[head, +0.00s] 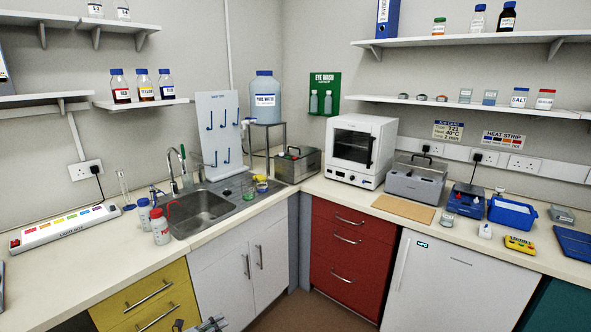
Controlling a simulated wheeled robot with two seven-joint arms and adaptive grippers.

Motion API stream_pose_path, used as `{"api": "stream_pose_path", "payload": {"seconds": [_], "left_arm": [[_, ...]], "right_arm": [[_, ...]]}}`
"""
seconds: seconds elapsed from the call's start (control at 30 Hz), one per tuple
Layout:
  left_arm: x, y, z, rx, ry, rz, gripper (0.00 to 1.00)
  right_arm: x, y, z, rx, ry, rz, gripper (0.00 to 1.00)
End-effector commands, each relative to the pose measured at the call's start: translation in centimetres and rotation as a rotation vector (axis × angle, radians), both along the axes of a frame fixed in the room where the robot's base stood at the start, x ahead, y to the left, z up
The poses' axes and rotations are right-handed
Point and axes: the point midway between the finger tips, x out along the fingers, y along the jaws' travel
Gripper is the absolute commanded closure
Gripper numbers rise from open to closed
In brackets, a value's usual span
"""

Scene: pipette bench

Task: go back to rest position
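A small part of a grey metal gripper (211,325), apparently my left one, shows at the bottom edge in front of the yellow drawers. A small dark piece (178,325) shows just left of it. Most of it is cut off by the frame, so I cannot tell whether it is open or shut. Nothing held shows. My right gripper is not in view.
Yellow drawers (150,297) stand below. Floor (322,312) shows near the corner.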

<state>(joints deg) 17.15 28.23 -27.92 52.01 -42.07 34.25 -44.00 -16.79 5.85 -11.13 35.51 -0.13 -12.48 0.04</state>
Motion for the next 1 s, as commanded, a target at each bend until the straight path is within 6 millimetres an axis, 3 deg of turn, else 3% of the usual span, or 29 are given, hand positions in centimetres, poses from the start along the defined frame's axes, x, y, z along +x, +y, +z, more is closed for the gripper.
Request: {"api": "stream_pose_path", "payload": {"seconds": [0.1,0.4,0.7,1.0], "left_arm": [[-2.6,0.8,-4.9,-0.122,0.14,0.166,0.57],[-10.4,2.8,-15.2,-0.365,0.441,0.545,0.57],[-20.3,3.9,-23.8,-0.543,0.692,0.886,0.57],[-31.6,3.8,-30.4,-0.677,0.908,1.211,0.57]], "right_arm": [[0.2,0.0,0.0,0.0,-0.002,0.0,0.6],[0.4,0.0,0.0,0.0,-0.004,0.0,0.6],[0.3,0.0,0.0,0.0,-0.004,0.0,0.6],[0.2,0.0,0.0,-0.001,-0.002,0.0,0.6]]}}
